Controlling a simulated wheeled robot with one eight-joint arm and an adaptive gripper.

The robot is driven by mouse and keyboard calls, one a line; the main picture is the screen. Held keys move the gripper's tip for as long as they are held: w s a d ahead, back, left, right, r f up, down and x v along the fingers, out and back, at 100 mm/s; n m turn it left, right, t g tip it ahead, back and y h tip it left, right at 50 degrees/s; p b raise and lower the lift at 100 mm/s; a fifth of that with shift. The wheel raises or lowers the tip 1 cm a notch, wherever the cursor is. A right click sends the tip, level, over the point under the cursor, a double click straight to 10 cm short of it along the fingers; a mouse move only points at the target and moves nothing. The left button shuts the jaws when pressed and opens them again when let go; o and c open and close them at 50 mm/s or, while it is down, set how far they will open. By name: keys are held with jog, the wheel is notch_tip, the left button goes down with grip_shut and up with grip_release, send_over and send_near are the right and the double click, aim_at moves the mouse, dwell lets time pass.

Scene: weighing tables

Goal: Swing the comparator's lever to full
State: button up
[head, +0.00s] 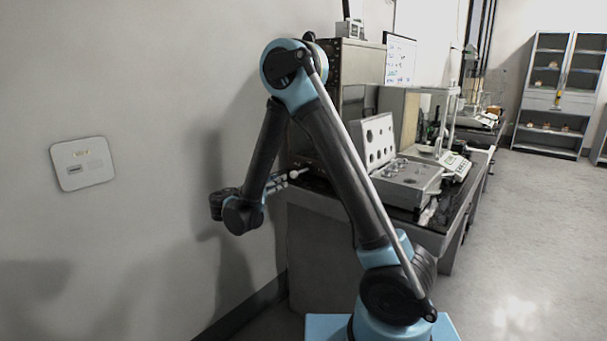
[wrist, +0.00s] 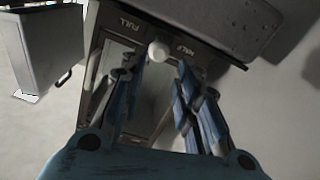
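In the wrist view, a dark panel carries the labels FULL and HALF, seen upside down, on the comparator (wrist: 110,42). The lever's round white knob (wrist: 158,52) shows between and just below the two labels. My gripper (wrist: 160,66) is open, with one blue-padded finger on each side of the knob and visible gaps. I cannot tell whether the knob is at the fingers' depth. The lever's shaft is not clear. In the head view, my gripper (head: 280,181) is at the near end of the dark table, with the white knob (head: 296,173) beside its fingertips.
An open grey case (head: 408,182) with round holes in its lid stands on the dark table (head: 432,238). A balance (head: 455,165) stands behind it. A wall with a switch plate (head: 83,163) is at left. Floor (head: 530,240) is clear at right.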

aim_at(308, 169)
jog(key=x, duration=1.6)
jog(key=shift+r, duration=0.1)
jog(key=shift+s, duration=0.1)
grip_shut()
